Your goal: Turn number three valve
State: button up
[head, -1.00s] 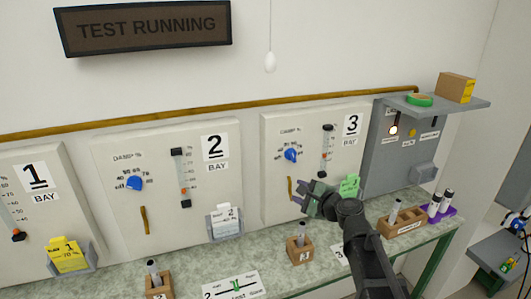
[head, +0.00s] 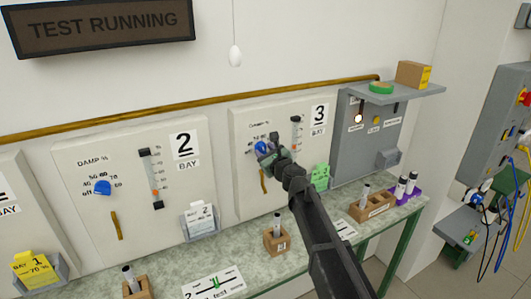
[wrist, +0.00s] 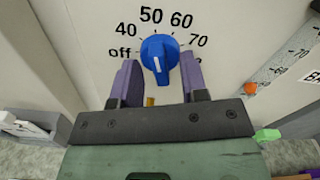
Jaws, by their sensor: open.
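The number three valve is a blue knob (head: 261,147) on the bay 3 panel (head: 246,195), under a DAMP % label. In the wrist view the blue knob (wrist: 158,56) sits under a scale reading off, 40, 50, 60, 70, with a further mark hidden by a finger. Its ridge stands roughly vertical, with a pale mark on its lower part. My gripper (head: 269,158) is at the knob in the head view. In the wrist view my open gripper (wrist: 158,62) has its purple fingers either side of the knob, with gaps visible. Contact with the panel is unclear.
A brass strip (head: 263,181) is below the knob. A slider gauge (head: 295,134) and green card (head: 320,177) are to its right. A wooden block with a rod (head: 277,238) stands on the bench below. A grey shelf (head: 420,92) juts out at upper right.

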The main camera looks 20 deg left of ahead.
jog(key=shift+c, duration=0.4)
grip_shut()
jog(key=n, duration=0.7)
jog(key=shift+a+n, duration=0.1)
jog(key=shift+n, duration=0.2)
jog(key=n, duration=0.4)
jog(key=shift+s+f+n, duration=0.1)
jog(key=shift+n, duration=2)
